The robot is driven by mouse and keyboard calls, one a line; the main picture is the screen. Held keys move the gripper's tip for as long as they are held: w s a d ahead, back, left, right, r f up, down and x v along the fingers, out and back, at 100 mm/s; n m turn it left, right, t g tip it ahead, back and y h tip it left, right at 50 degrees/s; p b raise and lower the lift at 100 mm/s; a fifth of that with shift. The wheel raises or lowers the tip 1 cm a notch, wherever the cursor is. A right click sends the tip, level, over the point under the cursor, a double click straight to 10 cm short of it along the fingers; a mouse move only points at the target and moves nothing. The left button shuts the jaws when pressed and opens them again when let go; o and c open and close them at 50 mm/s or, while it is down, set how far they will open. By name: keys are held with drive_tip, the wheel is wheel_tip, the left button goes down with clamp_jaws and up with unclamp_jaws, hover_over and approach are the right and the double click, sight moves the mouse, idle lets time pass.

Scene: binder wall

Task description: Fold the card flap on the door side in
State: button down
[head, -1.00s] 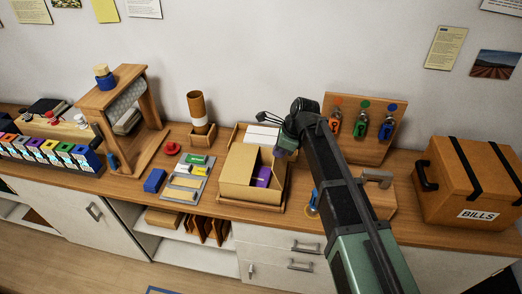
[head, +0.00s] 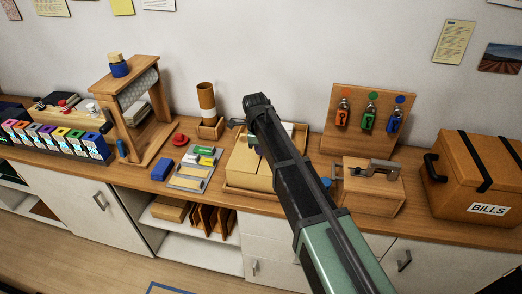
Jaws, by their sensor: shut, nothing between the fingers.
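The card box (head: 248,178) stands on a wooden tray on the counter, in the middle of the head view. My arm crosses in front of it and hides much of its top and right side. A tan card panel (head: 243,158) shows left of my arm; I cannot tell how far each flap is folded. My gripper (head: 236,123) points left from the end of my arm, above the back left of the box. It looks small and dark, shut and empty. I cannot tell whether it touches the card.
A cardboard tube (head: 206,103) in a wooden holder stands close to my gripper on the left. A padlock board (head: 368,118), a wooden block with a clamp (head: 372,190) and a BILLS box (head: 478,175) stand on the right. A grey tray (head: 193,172) lies left of the box.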

drive_tip(key=shift+a+f+b, duration=0.35)
drive_tip(key=shift+f+b, duration=0.1)
drive_tip(key=shift+f, duration=0.25)
drive_tip(key=shift+d+f+b, duration=0.4)
drive_tip(key=shift+d, duration=0.3)
wheel_tip(320, 180, up, 5)
drive_tip(key=p, duration=0.5)
drive_tip(key=a+r+p, duration=0.6)
drive_tip(key=a, duration=0.1)
drive_tip(key=shift+w, duration=0.4)
